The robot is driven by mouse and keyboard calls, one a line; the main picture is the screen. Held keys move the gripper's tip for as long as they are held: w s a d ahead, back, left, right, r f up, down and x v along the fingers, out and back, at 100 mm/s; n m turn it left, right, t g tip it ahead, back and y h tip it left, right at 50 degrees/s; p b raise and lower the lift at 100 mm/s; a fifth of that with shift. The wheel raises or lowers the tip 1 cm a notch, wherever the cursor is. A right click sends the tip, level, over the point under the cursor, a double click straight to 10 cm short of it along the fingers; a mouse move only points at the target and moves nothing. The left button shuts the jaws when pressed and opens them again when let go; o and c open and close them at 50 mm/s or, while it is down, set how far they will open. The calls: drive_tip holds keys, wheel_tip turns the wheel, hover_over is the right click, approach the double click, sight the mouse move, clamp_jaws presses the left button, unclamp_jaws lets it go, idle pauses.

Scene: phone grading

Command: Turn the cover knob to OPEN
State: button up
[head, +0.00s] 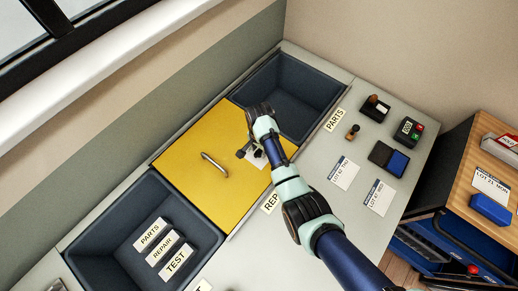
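The yellow cover (190,170) lies flat over the middle bin, with a curved metal handle (214,164) on it. My gripper (247,153) is over the right part of the cover, pointing down. A white plate or label (259,163) shows partly beneath it. The knob cannot be made out; the gripper and wrist cover that spot. Whether the gripper touches anything or holds anything cannot be told.
An empty dark bin (325,84) is behind right; another bin (95,232) at left holds PARTS, REPAIR and TEST signs (163,246). Stamps (375,106), an ink pad (390,158), a button box (408,130) and lot cards (343,173) lie on the right counter.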

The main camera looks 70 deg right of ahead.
clamp_jaws()
drive_tip(key=shift+r, duration=0.1)
drive_tip(key=n+p, duration=0.2)
drive_tip(key=shift+r+n, duration=0.1)
drive_tip(key=shift+n, duration=0.3)
drive_tip(key=n+p, duration=0.2)
drive_tip(key=n, duration=0.3)
drive_tip(key=shift+n+p, duration=0.3)
drive_tip(key=n+p, duration=0.1)
drive_tip(key=n, duration=0.8)
drive_tip(key=shift+p, duration=0.35)
drive_tip(key=shift+n, duration=0.4)
